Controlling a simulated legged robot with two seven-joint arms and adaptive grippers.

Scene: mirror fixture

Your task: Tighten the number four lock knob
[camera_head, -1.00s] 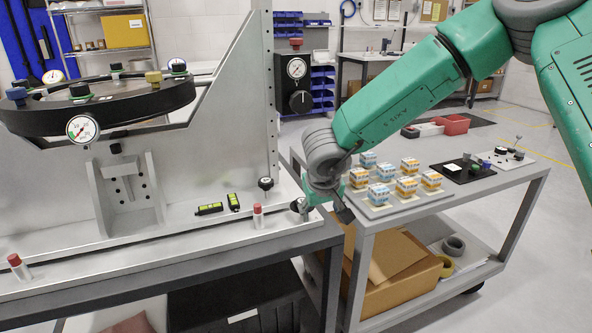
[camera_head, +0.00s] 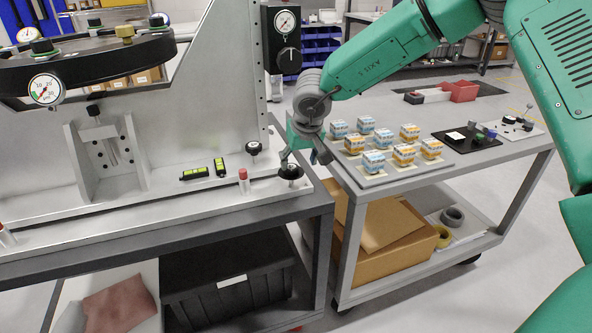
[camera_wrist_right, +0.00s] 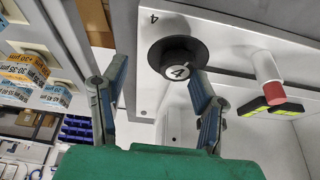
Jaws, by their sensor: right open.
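The number four lock knob is a round black knob with a white "4" disc (camera_wrist_right: 178,72). It stands on the metal fixture plate, where a "4" is also printed. In the head view the knob (camera_head: 291,172) sits at the right end of the fixture base. My right gripper (camera_head: 304,158) is just above and to the right of it. In the right wrist view my open gripper (camera_wrist_right: 158,82) has its blue-lined fingers apart with nothing between them. The knob lies beyond the fingertips, closer to the right finger. I cannot tell whether that finger touches it. My left gripper is out of view.
Another black knob (camera_head: 253,148), a red-capped pin (camera_head: 243,181) and a green-black level (camera_head: 194,173) are near on the base. A cart (camera_head: 385,185) with several small boxes stands to the right. A dial gauge (camera_head: 46,89) hangs from the black ring (camera_head: 95,60).

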